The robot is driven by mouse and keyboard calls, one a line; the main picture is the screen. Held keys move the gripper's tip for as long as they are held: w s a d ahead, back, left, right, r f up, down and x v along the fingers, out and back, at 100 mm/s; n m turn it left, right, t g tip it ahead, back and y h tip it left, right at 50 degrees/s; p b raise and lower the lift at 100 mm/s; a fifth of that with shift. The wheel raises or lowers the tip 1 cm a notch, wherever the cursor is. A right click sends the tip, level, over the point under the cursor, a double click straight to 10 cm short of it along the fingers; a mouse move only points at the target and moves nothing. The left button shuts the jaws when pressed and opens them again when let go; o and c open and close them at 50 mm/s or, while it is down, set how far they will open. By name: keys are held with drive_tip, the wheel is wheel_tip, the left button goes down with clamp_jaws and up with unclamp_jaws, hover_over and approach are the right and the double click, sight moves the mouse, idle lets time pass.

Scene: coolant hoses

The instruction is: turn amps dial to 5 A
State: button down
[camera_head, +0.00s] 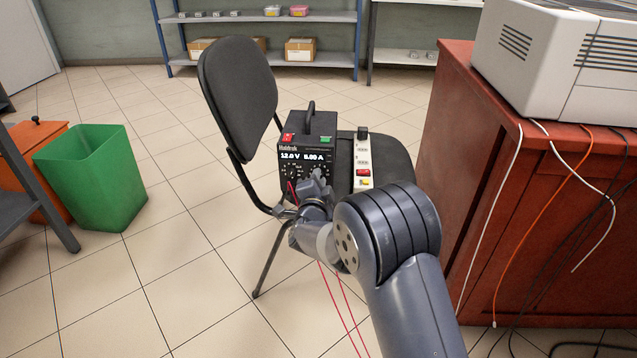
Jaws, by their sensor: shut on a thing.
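A black bench power supply (308,128) with a top handle stands on the seat of a dark chair. Its lit display (303,156) reads about 12.0 V and 5.00 A. A voltage dial (292,172) shows at the left of the front panel. My gripper (318,180) is at the right part of the panel, shut on the amps dial there. The dial itself is hidden behind my gripper and wrist.
A white power strip (362,160) lies on the seat right of the supply. The chair back (238,98) rises at left. A red cabinet (540,210) with hanging cables is close on the right. Red leads hang below the supply. Open floor lies left, before a green bin (92,180).

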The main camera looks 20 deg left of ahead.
idle(0.5)
drive_tip(key=c, duration=1.3)
unclamp_jaws()
drive_tip(key=shift+s, duration=0.1)
drive_tip(key=p+v, duration=0.3)
drive_tip(key=v, duration=0.7)
drive_tip(key=shift+s, duration=0.3)
drive_tip(key=b+x, duration=0.3)
drive_tip(key=x, duration=0.8)
drive_tip(key=shift+d, duration=0.1)
drive_tip(key=shift+s, duration=0.1)
